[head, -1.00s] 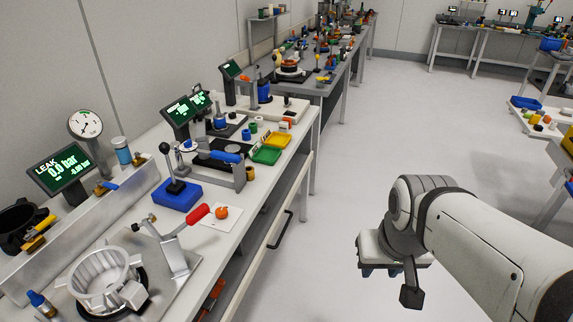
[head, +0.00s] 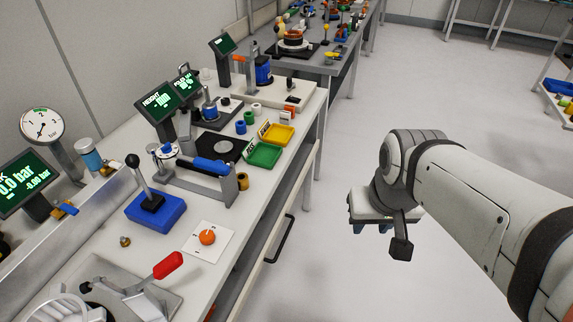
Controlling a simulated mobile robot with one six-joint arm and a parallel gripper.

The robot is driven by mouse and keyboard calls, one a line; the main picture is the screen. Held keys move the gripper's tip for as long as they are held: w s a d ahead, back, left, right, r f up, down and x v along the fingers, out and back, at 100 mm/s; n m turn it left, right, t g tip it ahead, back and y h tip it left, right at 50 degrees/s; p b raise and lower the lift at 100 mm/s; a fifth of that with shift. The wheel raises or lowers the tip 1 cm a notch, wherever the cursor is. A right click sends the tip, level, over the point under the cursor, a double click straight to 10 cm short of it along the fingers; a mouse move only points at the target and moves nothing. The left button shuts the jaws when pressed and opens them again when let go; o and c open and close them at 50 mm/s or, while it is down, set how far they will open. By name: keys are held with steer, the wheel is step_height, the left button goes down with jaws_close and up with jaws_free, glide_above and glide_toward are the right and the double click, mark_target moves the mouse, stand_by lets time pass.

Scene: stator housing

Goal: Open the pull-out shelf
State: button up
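The pull-out shelf (head: 268,255) is under the front edge of the white workbench, with a black bar handle (head: 280,240) on its front face. It looks pushed in, though I cannot tell for sure from this angle. My gripper (head: 385,228) hangs over the open floor to the right of the bench, pointing down. It is well apart from the handle and touches nothing. The wrist hides most of the fingers, so their opening does not show.
On the bench top (head: 225,205) stand a blue block with a lever (head: 155,211), green (head: 263,155) and yellow (head: 276,134) trays, an orange ball (head: 207,237) and a red-handled clamp (head: 168,265). Bare floor (head: 330,220) lies between bench and arm. Another bench stands behind.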

steer(key=w+a+f+m+y+b, duration=0.1)
steer(key=w+a+f+b, duration=0.35)
steer(key=w+f, duration=0.45)
steer(key=m+g+y+b, duration=0.1)
steer(key=m+g+b, duration=0.15)
steer(key=b, duration=0.45)
glide_toward(285, 238)
steer(key=shift+m+t, duration=0.25)
steer(key=shift+t, duration=0.1)
steer(key=f, duration=0.4)
steer(key=a+f+b, duration=0.1)
steer(key=f, duration=0.1)
steer(key=shift+f, duration=0.35)
steer(key=shift+a+f, duration=0.15)
steer(key=shift+f, duration=0.45)
steer(key=shift+c, duration=0.5)
jaws_close()
